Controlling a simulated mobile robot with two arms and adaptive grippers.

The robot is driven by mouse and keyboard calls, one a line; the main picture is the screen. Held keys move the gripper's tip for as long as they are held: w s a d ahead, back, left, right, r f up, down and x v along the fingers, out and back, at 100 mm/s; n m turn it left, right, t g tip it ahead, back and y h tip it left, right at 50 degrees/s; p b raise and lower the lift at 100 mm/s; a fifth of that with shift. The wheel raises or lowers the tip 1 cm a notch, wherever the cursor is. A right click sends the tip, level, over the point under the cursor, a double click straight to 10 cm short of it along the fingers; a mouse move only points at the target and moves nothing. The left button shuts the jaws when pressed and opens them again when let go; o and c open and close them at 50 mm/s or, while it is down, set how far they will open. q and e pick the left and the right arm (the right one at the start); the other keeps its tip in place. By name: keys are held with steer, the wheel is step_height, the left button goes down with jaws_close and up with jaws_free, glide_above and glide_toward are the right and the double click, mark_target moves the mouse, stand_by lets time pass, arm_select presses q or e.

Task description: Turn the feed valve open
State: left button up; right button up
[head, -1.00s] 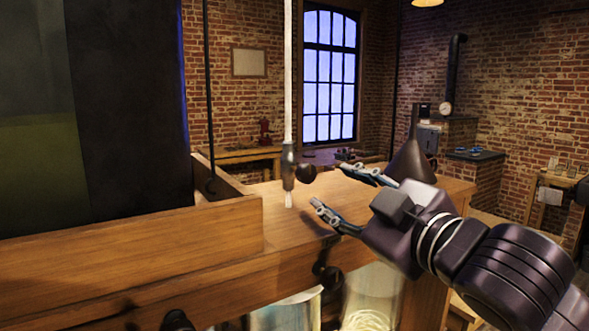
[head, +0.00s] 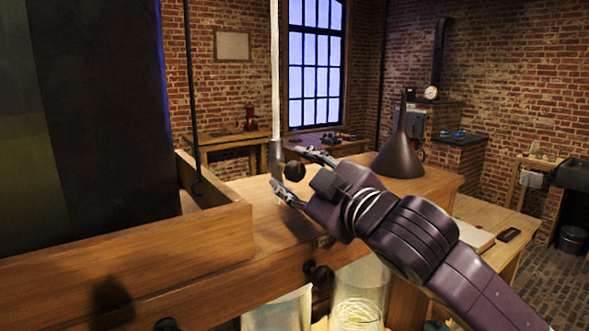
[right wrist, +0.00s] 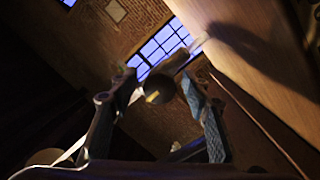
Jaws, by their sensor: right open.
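The feed valve (head: 276,156) is a grey metal body on a thin, pale vertical pipe above the wooden bench. A dark round knob (head: 294,171) sticks out from its right side. My right gripper (head: 291,168) is open, with one fingertip above and behind the knob and the other below and in front of it. In the right wrist view the knob (right wrist: 158,89) sits between the two spread fingers, with gaps visible on both sides. Whether a finger touches it I cannot tell. My left gripper is not in view.
A dark funnel (head: 402,158) stands on the bench (head: 215,232) to the right. Glass jars (head: 360,296) stand below the bench top, near another dark knob (head: 319,277) on its front. A large dark panel (head: 105,110) and a wooden ledge fill the left.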

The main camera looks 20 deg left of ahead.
steer(key=c, duration=1.2)
steer(key=shift+o, duration=0.2)
steer(key=shift+n, duration=0.4)
steer(key=n, duration=0.4)
steer(key=shift+p, duration=0.4)
steer(key=n+y+p, duration=0.1)
steer(key=n, duration=0.3)
steer(key=shift+n, duration=0.3)
steer(key=n+p, duration=0.1)
steer(key=n, duration=0.4)
steer(key=shift+n+y, duration=0.4)
steer(key=shift+n+g+p, duration=0.4)
steer(key=shift+n+p, duration=0.25)
steer(key=shift+n, duration=1.15)
steer(key=shift+f+n, duration=0.1)
steer(key=shift+n, duration=0.2)
